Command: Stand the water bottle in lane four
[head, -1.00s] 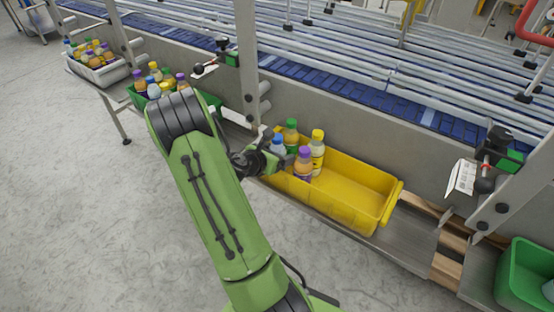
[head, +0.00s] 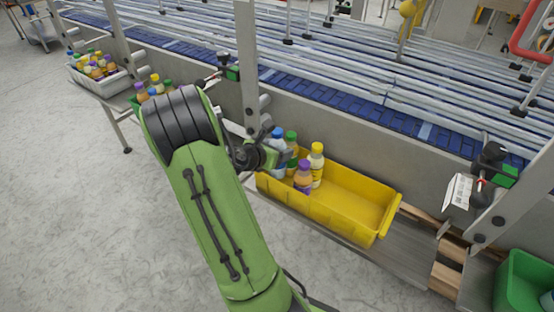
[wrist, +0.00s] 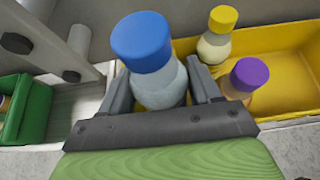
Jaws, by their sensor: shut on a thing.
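The water bottle (wrist: 160,86) is clear with a blue cap, and it also shows in the head view (head: 278,134). My gripper (wrist: 164,82) is shut on its body, one finger on each side. In the head view my gripper (head: 268,153) holds it at the left end of the yellow crate (head: 345,212), raised beside the other bottles. Its base is hidden. The lanes are divided by metal rails (head: 340,70) beyond the blue conveyor belt (head: 345,98); no lane number is readable, so I cannot tell which is lane four.
Purple-capped (head: 303,178), yellow-capped (head: 317,164) and green-capped (head: 291,141) bottles stand in the crate, close to the held bottle. A grey upright post (head: 246,70) rises behind my gripper. A scanner (head: 490,165) stands at right. The crate's right half is empty.

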